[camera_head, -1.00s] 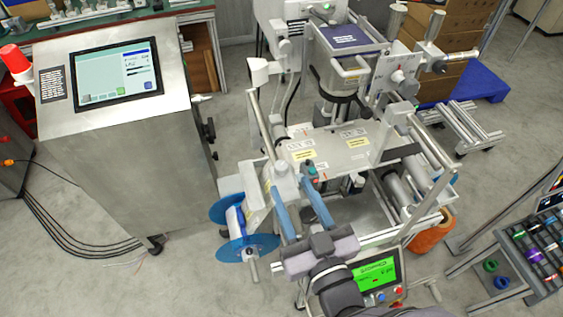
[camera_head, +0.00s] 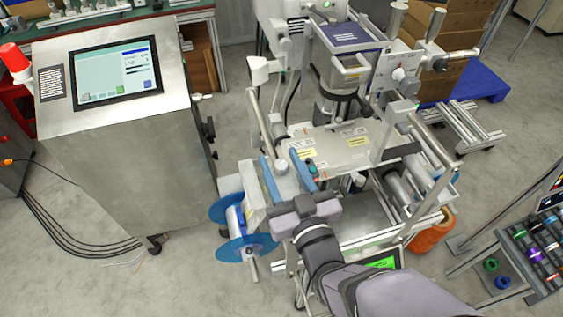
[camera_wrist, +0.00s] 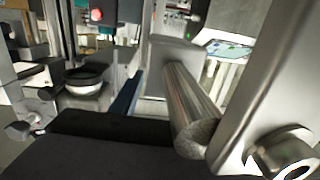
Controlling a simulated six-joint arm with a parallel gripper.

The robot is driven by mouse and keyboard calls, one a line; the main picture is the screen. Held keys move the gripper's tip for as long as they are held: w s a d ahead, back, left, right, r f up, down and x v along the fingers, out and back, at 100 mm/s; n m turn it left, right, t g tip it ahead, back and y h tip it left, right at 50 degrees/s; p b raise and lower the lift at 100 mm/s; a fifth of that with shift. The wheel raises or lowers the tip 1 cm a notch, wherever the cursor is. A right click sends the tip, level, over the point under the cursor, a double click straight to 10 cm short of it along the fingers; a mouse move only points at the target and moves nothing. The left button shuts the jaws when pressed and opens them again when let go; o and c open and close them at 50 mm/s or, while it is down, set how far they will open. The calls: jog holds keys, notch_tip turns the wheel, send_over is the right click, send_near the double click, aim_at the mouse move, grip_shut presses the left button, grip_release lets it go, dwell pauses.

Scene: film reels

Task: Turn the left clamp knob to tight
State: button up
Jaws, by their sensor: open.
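A small pale grey round knob (camera_head: 281,166) sits on a grey mount at the left front of the reel machine. It looks like the left clamp knob, but its setting cannot be read. My gripper (camera_head: 278,155) is open, its two blue fingers reaching forward on either side of the knob in the head view. Whether they touch it, or are level with it, I cannot tell. In the wrist view one blue finger (camera_wrist: 125,95) shows, and the dark gripper body fills the bottom; the knob is not clearly visible there.
A blue-flanged reel (camera_head: 238,248) hangs just left of my gripper. A steel cabinet with a touch screen (camera_head: 115,75) stands further left. The machine's flat plate (camera_head: 350,140) lies right of the fingers. A steel roller (camera_wrist: 188,105) is close on the right in the wrist view.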

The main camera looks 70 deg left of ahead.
grip_shut()
jog(key=c, duration=1.1)
grip_release()
jog(key=shift+o, duration=0.2)
jog(key=shift+s+t+b, duration=0.1)
jog(key=shift+t+b, duration=0.2)
jog(key=shift+b, duration=0.05)
jog(key=shift+m+t+b, duration=0.7)
jog(key=shift+m+t, duration=0.2)
jog(key=shift+t, duration=0.2)
jog(key=shift+r+m+t+h+b, duration=0.1)
jog(key=shift+m+t+h+b, duration=0.4)
jog(key=shift+m+t, duration=1.15)
jog(key=shift+n+t, duration=0.35)
jog(key=o, duration=1.1)
jog(key=shift+c, duration=0.2)
